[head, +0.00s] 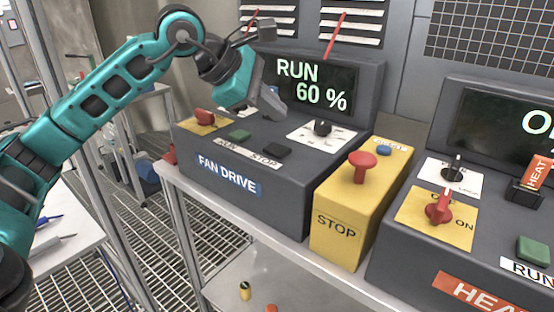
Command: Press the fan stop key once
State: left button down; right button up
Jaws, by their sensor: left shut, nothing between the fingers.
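The fan drive console (228,188) stands left of centre, and its screen (312,84) reads RUN 60 %. On its sloped top, a dark key (277,151) sits by the STOP print on a white label strip. My left gripper (271,103) hangs over the console's top, in front of the screen's left part. It is shut and empty, above and apart from the dark key. My right gripper is not in view.
A yellow STOP box (338,224) with a red mushroom button (362,165) stands right of the console. A black dial (322,128) and a red rotary switch (204,117) share the console's top. A heater console (400,268) stands at the right.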

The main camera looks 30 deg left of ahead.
aim_at(273, 149)
pick_arm(q)
notch_tip(273, 149, down, 3)
jog(key=shift+f+b, duration=0.1)
jog(key=shift+b, duration=0.8)
jog(key=shift+f+b, duration=0.3)
jog(key=shift+f, duration=0.15)
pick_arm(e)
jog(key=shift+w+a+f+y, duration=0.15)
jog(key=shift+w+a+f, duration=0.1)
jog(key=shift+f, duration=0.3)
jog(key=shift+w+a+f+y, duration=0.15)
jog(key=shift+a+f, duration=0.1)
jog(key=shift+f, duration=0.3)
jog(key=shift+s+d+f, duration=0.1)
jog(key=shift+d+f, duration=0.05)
pick_arm(q)
jog(key=shift+f, duration=0.1)
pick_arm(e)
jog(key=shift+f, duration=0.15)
pick_arm(q)
jog(key=shift+f+b, duration=0.3)
jog(key=shift+b, duration=0.2)
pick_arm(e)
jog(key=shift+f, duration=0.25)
